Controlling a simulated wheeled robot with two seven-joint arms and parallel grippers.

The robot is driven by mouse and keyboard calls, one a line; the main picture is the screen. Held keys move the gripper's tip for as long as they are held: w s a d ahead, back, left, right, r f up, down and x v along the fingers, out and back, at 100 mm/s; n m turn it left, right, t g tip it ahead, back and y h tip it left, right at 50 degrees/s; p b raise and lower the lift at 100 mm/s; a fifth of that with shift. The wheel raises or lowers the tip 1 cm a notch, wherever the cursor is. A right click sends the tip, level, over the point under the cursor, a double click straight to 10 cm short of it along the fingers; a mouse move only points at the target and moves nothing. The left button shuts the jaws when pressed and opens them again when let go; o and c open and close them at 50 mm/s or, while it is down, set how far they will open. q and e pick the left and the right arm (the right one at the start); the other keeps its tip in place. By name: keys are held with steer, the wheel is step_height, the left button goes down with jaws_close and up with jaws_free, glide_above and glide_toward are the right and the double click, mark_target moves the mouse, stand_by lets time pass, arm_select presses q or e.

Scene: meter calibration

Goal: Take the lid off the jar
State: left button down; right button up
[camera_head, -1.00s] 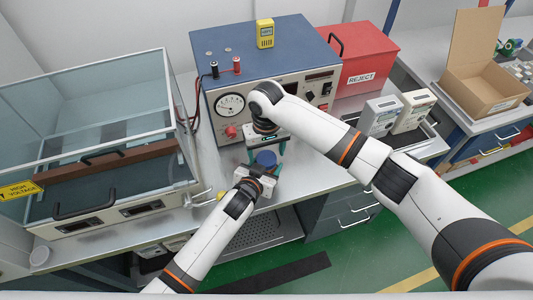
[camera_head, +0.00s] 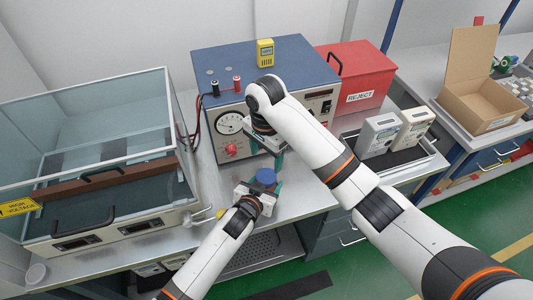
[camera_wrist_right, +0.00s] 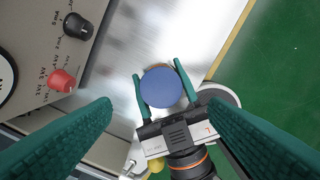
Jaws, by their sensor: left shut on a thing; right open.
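The jar's round blue lid (camera_head: 266,177) shows over the bench in front of the blue instrument, and in the right wrist view (camera_wrist_right: 161,87). The jar body under it is mostly hidden. My left gripper (camera_head: 262,187) is shut on the jar, with one teal finger on each side of the lid's outline in the right wrist view (camera_wrist_right: 163,90). My right gripper (camera_head: 268,152) is above and behind the lid, open and empty. In its own wrist view its fingers (camera_wrist_right: 165,110) are wide apart, with the lid between and beyond them.
The blue instrument (camera_head: 290,65) with dial and knobs stands close behind my right gripper. A glass-walled high-voltage box (camera_head: 120,222) is at left. A red reject box (camera_head: 359,75) and grey meters (camera_head: 380,135) stand at right. Bare bench lies left of the jar.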

mark_target(266, 176)
steer(key=shift+m, duration=0.4)
steer(key=shift+f, duration=0.25)
step_height(266, 176, down, 7)
steer(key=shift+f, duration=0.2)
steer(key=c, duration=1)
steer(key=n, duration=0.5)
steer(key=shift+r+n, duration=0.1)
steer(key=shift+n, duration=0.2)
steer(key=n, duration=0.7)
steer(key=shift+n, duration=0.4)
